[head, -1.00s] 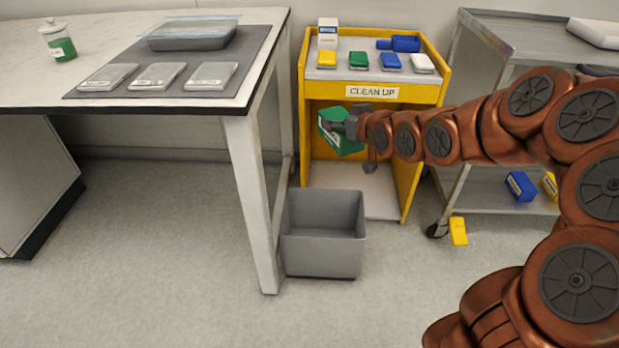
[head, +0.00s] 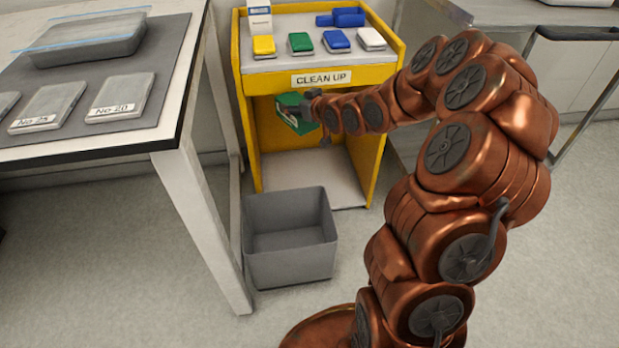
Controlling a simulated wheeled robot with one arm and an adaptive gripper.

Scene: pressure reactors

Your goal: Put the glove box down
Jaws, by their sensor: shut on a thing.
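The green glove box (head: 295,112) is held tilted in front of the open lower compartment of the yellow clean-up stand (head: 383,75). My gripper (head: 312,108) is shut on it from the right side. The box is above the stand's pale bottom shelf and seems clear of it. The gripper and arm hide part of the box. I cannot tell how far inside the compartment it is.
A grey open bin (head: 290,262) stands on the floor in front of the stand. A white table (head: 190,150) is at left, and a metal cart (head: 408,130) at right. The stand's top (head: 318,22) holds several coloured cases, a white box and a blue item.

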